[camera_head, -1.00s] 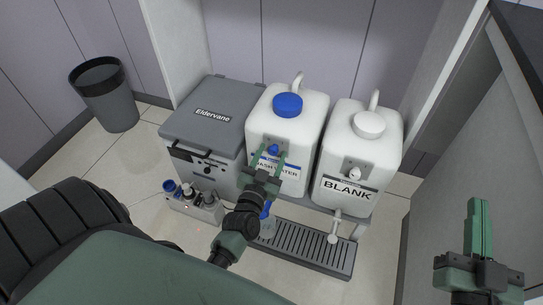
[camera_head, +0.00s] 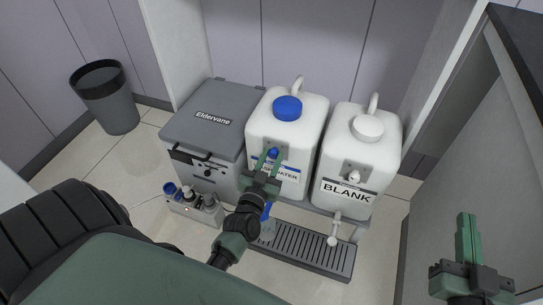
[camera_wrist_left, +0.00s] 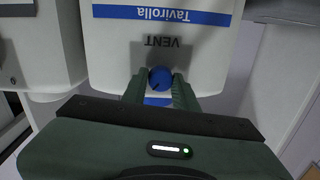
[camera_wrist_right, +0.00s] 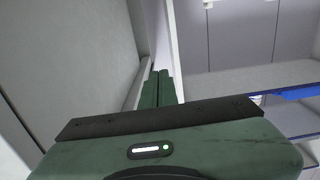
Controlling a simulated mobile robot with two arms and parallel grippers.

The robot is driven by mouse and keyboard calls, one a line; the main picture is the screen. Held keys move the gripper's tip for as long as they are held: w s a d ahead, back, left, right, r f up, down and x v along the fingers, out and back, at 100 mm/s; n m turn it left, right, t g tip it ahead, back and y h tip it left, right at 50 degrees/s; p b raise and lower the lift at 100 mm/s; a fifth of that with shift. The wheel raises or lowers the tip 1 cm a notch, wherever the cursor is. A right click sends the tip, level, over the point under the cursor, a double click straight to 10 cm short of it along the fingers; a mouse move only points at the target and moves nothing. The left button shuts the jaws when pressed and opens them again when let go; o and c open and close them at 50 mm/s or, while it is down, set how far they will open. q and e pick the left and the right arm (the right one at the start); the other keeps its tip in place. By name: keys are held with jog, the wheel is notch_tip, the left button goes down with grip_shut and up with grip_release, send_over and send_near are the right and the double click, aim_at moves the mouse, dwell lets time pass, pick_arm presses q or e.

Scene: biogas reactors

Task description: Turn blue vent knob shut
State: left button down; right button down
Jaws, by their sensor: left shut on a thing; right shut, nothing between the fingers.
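The blue vent knob (camera_head: 273,152) is on the front of the white wash water container (camera_head: 308,130), below its large blue cap (camera_head: 288,107). In the left wrist view the round knob (camera_wrist_left: 160,78) sits under the word VENT, which appears upside down, with a dark mark on its face. My left gripper (camera_head: 267,160) is shut on the knob, one finger on each side; the fingers also show in the left wrist view (camera_wrist_left: 160,95). My right gripper (camera_head: 467,238) is shut and empty at the right, away from the containers; its fingers meet in the right wrist view (camera_wrist_right: 157,88).
The BLANK container (camera_head: 362,150) with a white cap stands at the right. A grey Eldervane box (camera_head: 205,125) stands at the left, with small bottles in a rack (camera_head: 195,208) before it. A slatted drip tray (camera_head: 315,250) lies below. A bin (camera_head: 105,97) stands far left.

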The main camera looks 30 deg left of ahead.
pick_arm(q)
jog(key=shift+r+n+p, duration=0.15)
jog(key=shift+n+p, duration=0.7)
jog(key=shift+n, duration=0.35)
jog(key=shift+n+p, duration=0.5)
jog(key=shift+n, duration=0.4)
jog(key=n+p, duration=0.1)
jog(key=n, duration=0.5)
jog(key=shift+a+p, duration=0.1)
jog(key=shift+p, duration=0.3)
jog(key=shift+n, duration=0.5)
jog(key=shift+n+h, duration=0.4)
jog(key=shift+n, duration=0.4)
jog(key=shift+f+n+g, duration=0.2)
jog(key=shift+n+g, duration=0.1)
jog(key=shift+n, duration=1.5)
pick_arm(e)
jog(key=s+d+f+g+h, duration=0.1)
jog(key=s+d+f+g, duration=0.2)
jog(key=s+f+g, duration=0.3)
jog(key=s+d+f+g+h, duration=0.2)
jog(key=s+d+f+g, duration=0.1)
jog(key=s+f+g, duration=0.3)
jog(key=shift+s+f+m, duration=0.4)
jog(key=shift+s+f, duration=0.75)
jog(key=shift+f, duration=0.9)
jog(key=shift+w+r, duration=0.1)
jog(key=shift+w, duration=0.15)
